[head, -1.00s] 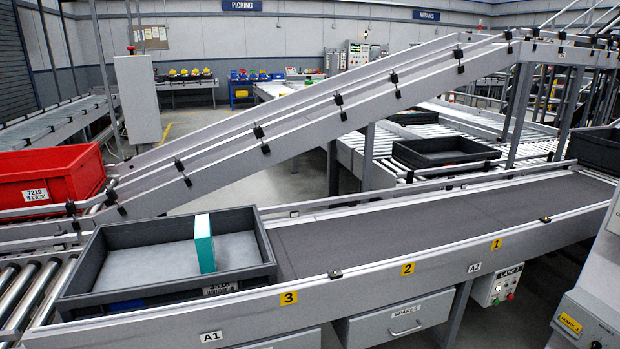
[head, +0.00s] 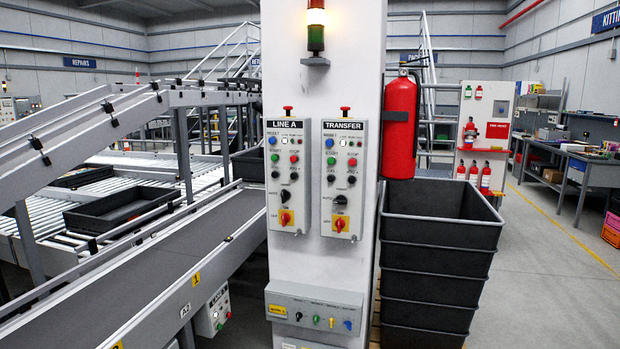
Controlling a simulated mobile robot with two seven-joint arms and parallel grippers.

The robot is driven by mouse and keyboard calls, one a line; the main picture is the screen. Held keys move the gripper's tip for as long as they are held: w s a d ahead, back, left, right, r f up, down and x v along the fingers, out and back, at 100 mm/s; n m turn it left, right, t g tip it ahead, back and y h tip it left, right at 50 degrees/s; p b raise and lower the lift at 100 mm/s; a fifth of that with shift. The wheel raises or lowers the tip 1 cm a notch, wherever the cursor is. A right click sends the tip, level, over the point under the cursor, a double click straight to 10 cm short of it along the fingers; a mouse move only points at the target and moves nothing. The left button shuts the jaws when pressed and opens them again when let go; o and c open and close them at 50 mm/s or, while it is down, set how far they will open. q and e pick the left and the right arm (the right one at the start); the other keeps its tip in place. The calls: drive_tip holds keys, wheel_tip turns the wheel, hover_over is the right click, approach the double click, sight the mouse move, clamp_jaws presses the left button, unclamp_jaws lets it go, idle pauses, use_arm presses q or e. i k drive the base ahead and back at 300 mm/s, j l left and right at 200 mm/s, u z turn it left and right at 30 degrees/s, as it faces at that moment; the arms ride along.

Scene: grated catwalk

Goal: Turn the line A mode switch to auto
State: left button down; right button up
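The LINE A panel (head: 288,158) is a grey box on the front of a white column, at the middle of the head view. Its mode switch (head: 285,196) is a small black knob low on the panel, above a red rotary switch (head: 286,218) on a yellow plate. The knob is too small to tell which position it points to. Green and red buttons and other small controls sit higher on the panel, with a red mushroom button (head: 288,109) on top. Neither of my grippers is in view, and nothing covers the panel.
A similar TRANSFER panel (head: 345,155) is just right of it. A lower grey box (head: 314,312) with coloured knobs juts from the column. A conveyor (head: 205,235) runs along the left.

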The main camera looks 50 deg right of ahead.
sight(285, 195)
drive_tip(key=z, duration=1.5)
drive_tip(key=i, duration=0.15)
